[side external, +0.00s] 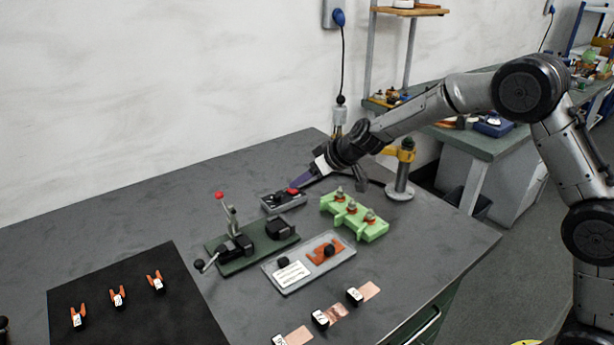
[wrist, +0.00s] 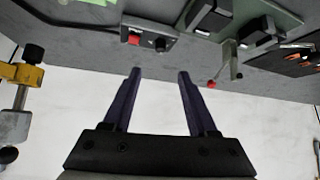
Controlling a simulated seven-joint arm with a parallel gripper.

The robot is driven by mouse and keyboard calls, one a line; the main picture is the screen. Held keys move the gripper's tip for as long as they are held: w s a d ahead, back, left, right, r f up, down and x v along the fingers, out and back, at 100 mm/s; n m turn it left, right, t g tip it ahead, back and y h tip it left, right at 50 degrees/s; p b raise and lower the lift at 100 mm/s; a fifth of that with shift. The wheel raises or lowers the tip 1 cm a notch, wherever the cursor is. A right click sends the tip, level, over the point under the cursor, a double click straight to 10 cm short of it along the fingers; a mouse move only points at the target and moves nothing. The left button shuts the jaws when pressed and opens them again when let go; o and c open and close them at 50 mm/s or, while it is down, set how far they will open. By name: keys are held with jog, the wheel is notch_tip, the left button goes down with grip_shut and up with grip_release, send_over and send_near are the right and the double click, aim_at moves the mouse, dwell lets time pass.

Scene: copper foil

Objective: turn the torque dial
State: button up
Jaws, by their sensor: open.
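In the side external view the box (side external: 272,203) sits at the back of the grey table, with the red button (side external: 293,191) close to my fingertips. My gripper (side external: 297,183) reaches in from the right, tilted downward. In the wrist view my gripper (wrist: 159,72) is open and empty, its two dark purple fingers apart. The knob lies just beyond the gap between the tips, not visibly touched.
A green fixture plate (side external: 250,262) with a red-knobbed lever stands in front of the box. A light green block (side external: 355,219) with several posts is to the right. A grey plate (side external: 300,275), copper strips and a black mat (side external: 130,300) lie nearer. A yellow-topped post (side external: 402,170) stands behind.

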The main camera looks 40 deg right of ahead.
aim_at(277, 195)
jog(key=shift+s+r, duration=0.25)
jog(key=w+a+r+g+h, duration=0.1)
jog(key=w+r+g, duration=0.3)
jog(key=w, duration=0.1)
jog(key=shift+g, duration=0.3)
jog(key=x, duration=1.4)
jog(key=shift+f, duration=0.2)
grip_shut()
